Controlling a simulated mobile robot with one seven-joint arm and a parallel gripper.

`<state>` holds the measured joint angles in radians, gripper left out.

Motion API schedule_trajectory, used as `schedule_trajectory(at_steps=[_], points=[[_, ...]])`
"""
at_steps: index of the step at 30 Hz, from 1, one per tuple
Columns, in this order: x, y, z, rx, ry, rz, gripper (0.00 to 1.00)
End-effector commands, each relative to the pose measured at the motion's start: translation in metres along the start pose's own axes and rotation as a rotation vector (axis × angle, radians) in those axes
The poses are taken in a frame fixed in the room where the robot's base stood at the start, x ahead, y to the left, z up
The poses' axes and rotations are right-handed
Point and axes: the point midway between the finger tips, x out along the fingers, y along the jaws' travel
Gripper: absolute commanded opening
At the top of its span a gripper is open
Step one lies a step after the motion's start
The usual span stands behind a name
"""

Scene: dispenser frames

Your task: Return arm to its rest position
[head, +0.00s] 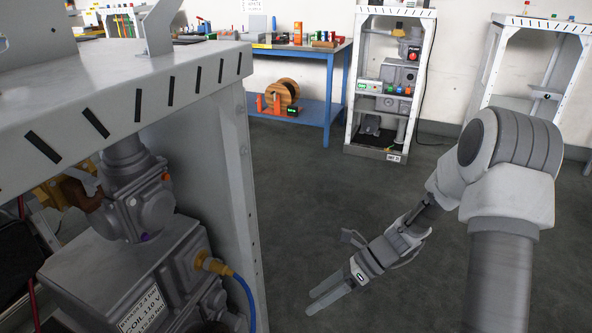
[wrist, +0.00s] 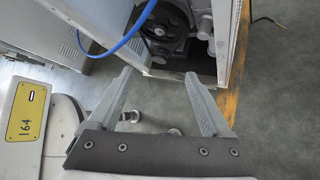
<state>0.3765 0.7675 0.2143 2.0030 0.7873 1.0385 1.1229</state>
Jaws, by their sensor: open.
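My gripper (head: 329,297) hangs at the end of my arm in the head view, over open grey floor to the right of the near dispenser frame (head: 232,150). Its two fingers point down and to the left. In the wrist view my gripper (wrist: 166,98) shows two grey fingers spread apart with nothing between them. Beyond the fingertips is the base of a frame (wrist: 225,45), with a dark round machine part (wrist: 165,22) inside. The fingers touch nothing that I can see.
The near frame holds a grey valve unit (head: 150,210) and a blue hose (head: 245,295). A blue workbench (head: 322,110) with a cable reel (head: 282,95) stands behind. Another dispenser frame (head: 352,85) and an emptier frame (head: 495,75) stand at the back. The floor (head: 330,195) between is clear.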

Motion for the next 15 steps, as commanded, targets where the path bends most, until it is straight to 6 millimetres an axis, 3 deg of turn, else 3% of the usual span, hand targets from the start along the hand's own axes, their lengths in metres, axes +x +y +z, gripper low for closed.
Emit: schedule_trajectory(at_steps=[15], points=[[-0.087, 0.087, 0.039, -0.796, 0.454, -0.12, 0.83]])
